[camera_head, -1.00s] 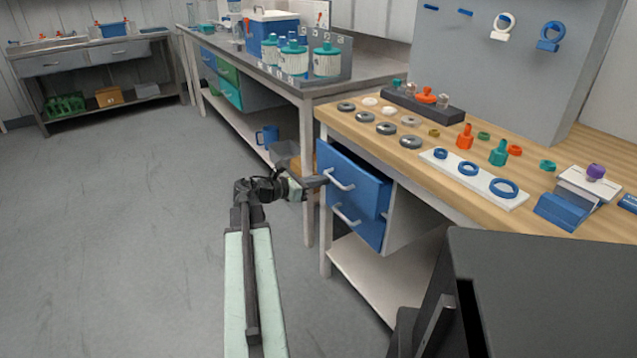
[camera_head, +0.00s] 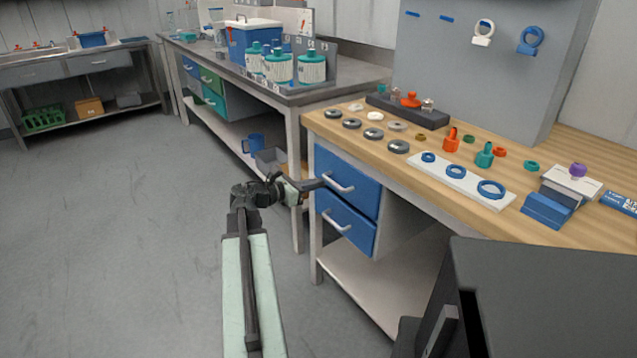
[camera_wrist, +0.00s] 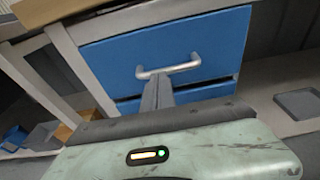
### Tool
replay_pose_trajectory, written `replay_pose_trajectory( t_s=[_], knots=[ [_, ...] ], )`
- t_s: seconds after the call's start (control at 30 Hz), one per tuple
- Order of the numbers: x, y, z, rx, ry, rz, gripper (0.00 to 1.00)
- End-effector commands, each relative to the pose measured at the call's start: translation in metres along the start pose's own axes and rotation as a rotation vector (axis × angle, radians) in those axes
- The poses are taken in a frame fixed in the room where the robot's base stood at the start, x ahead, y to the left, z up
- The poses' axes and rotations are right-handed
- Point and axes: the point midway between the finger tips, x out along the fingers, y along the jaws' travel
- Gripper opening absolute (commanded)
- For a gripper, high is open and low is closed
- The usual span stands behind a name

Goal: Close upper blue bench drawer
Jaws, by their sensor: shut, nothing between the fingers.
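The upper blue drawer (camera_head: 348,180) is in the wood-topped bench, with a light bar handle (camera_head: 339,185). Its front looks about flush with the lower blue drawer (camera_head: 345,219); I cannot tell if a small gap is left. My gripper (camera_head: 320,183) is shut and empty, its tips at the upper handle's left end in the head view. In the wrist view the shut fingers (camera_wrist: 157,90) point at the middle of the handle (camera_wrist: 168,69) on the upper drawer front (camera_wrist: 165,45). The tips look against or just under the bar; exact contact is unclear.
Rings and small fittings lie on the bench top (camera_head: 400,165). A lower shelf (camera_head: 350,290) runs beneath the drawers. A grey bench with white-and-teal vessels (camera_head: 278,68) stands behind. Open floor (camera_head: 120,230) lies to the left.

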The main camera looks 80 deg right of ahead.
Motion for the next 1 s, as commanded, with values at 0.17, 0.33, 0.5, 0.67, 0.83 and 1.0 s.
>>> replay_pose_trajectory(
  t_s=[0.17,0.33,0.5,0.67,0.83,1.0],
  knots=[
    [-0.054,0.000,0.002,0.000,0.002,0.012,0.00],
    [-0.094,0.000,0.001,0.000,0.002,0.013,0.00],
    [-0.113,0.001,0.000,0.000,0.003,0.011,0.00],
    [-0.117,0.000,-0.001,0.001,0.003,0.010,0.00],
    [-0.117,0.000,-0.001,0.001,0.003,0.010,0.00],
    [-0.143,0.017,-0.006,-0.009,0.004,0.059,0.00]
  ],
)
